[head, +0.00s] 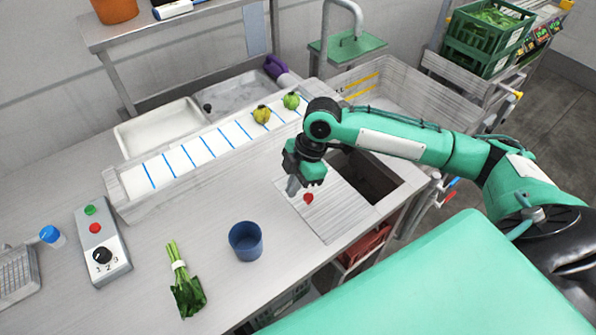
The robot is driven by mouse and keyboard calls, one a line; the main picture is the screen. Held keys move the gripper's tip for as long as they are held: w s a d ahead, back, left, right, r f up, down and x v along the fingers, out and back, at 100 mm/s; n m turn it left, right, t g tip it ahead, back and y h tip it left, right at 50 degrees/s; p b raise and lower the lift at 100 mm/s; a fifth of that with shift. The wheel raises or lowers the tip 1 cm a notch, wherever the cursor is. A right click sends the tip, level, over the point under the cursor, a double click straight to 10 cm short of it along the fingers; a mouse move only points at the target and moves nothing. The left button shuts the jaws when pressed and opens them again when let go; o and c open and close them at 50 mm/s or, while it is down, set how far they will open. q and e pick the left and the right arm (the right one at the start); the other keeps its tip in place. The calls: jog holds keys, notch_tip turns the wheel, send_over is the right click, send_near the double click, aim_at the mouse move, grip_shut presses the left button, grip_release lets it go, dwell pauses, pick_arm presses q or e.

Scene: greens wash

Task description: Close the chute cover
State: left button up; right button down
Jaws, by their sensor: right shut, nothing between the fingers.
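The chute cover (325,222) is a flat metal plate with a red knob (308,198), at the right end of the counter. To its right the dark chute opening (375,180) shows, so the cover leaves at least part of it open. My right gripper (292,190) points down just left of the red knob, shut and empty. I cannot tell whether it touches the knob or the plate. My right wrist and forearm hide part of the cover's back edge and the opening. My left gripper is not in view.
A control box (101,244) with buttons is farther left. Behind runs a blue-striped conveyor (190,155) carrying a yellowish (262,114) and a green vegetable (291,101).

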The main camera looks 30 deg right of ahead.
jog(key=x, duration=0.4)
jog(key=shift+w+r, duration=0.1)
jog(key=d+p, duration=0.1)
jog(key=d+f, duration=0.1)
jog(key=d, duration=0.1)
jog(key=shift+p, duration=0.35)
jog(key=shift+d+f, duration=0.1)
jog(key=shift+d, duration=0.85)
jog(key=p, duration=0.2)
send_over(342, 179)
jog(key=shift+d, duration=0.3)
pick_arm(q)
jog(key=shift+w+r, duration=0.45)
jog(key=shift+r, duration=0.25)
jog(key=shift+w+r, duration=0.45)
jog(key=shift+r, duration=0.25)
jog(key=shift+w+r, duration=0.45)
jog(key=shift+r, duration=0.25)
pick_arm(e)
jog(key=shift+d, duration=0.65)
